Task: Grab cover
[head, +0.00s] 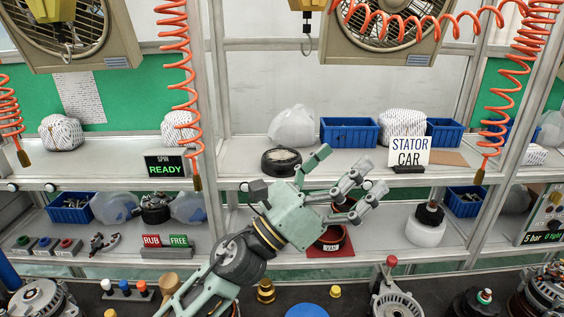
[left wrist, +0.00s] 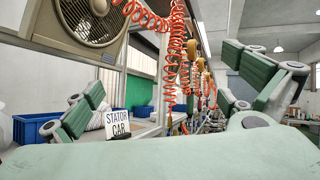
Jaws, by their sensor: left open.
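My left gripper (head: 350,172) reaches up from the lower left in the head view, in front of the shelves. Its fingers are spread wide with nothing between them; the left wrist view (left wrist: 164,72) also shows them apart. A grey metal housing (head: 396,304) with a red-topped piece sits on the dark front bench at the lower right, apart from and below the gripper. It may be the cover, but I cannot tell for sure. Another round metal housing (head: 40,302) lies at the bench's left end. My right gripper is not in view.
A white cylinder (head: 425,232) stands right. Orange coiled hoses (head: 178,90) hang down. A blue disc (head: 306,311) lies on the bench.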

